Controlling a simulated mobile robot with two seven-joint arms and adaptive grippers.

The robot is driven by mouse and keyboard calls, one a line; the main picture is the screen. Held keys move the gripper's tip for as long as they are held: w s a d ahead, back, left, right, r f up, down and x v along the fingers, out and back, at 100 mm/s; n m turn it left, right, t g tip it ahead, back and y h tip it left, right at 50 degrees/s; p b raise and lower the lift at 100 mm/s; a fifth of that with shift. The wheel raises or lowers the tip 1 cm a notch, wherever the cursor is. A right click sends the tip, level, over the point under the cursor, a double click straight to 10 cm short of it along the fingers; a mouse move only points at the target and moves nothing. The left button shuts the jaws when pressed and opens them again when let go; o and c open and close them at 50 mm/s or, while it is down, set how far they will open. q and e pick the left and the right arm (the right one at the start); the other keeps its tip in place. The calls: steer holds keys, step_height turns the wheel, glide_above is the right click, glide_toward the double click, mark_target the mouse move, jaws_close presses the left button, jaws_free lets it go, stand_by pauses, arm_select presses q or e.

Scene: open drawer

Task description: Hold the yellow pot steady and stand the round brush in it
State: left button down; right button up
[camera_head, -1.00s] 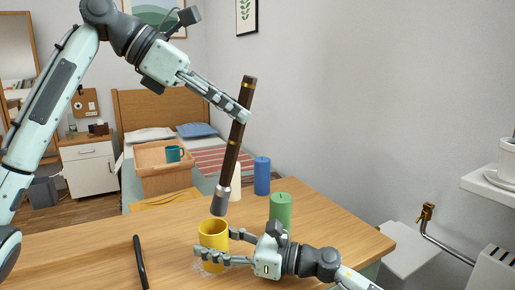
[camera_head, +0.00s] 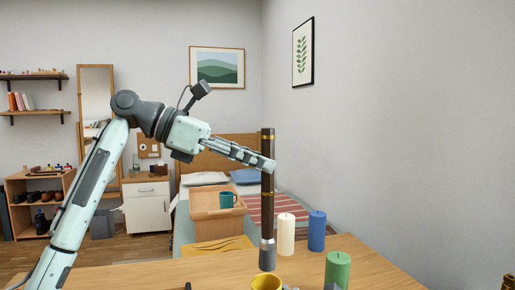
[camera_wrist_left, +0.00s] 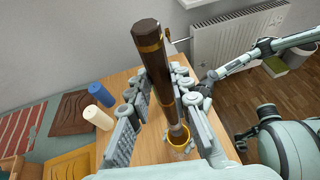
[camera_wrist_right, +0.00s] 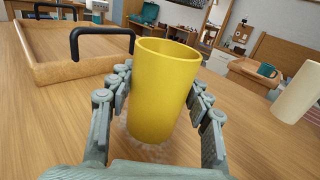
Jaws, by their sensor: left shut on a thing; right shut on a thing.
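The round brush has a dark brown handle with gold bands and a grey lower end (camera_head: 267,254). My left gripper (camera_head: 268,162) is shut on its handle (camera_head: 267,210) and holds it nearly upright, grey end down. The yellow pot (camera_head: 267,281) is cut off by the head view's bottom edge; the brush's end shows just above its rim. The left wrist view shows the brush (camera_wrist_left: 160,70) lined up with the pot (camera_wrist_left: 179,146). My right gripper (camera_wrist_right: 160,82) is shut around the pot (camera_wrist_right: 163,95), which stands upright on the table. No brush shows in the right wrist view.
White (camera_head: 286,234), blue (camera_head: 317,231) and green (camera_head: 338,270) candles stand on the table (camera_head: 150,273) right of the brush. A wooden tray-like box (camera_wrist_right: 90,68) and a black handle (camera_wrist_right: 75,42) are near the pot. A box with a teal mug (camera_head: 227,199) stands farther back.

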arm_select(q)
step_height(320, 180, down, 9)
stand_by(0.9)
steer(key=c, duration=1.3)
jaws_free()
steer(key=v, duration=1.2)
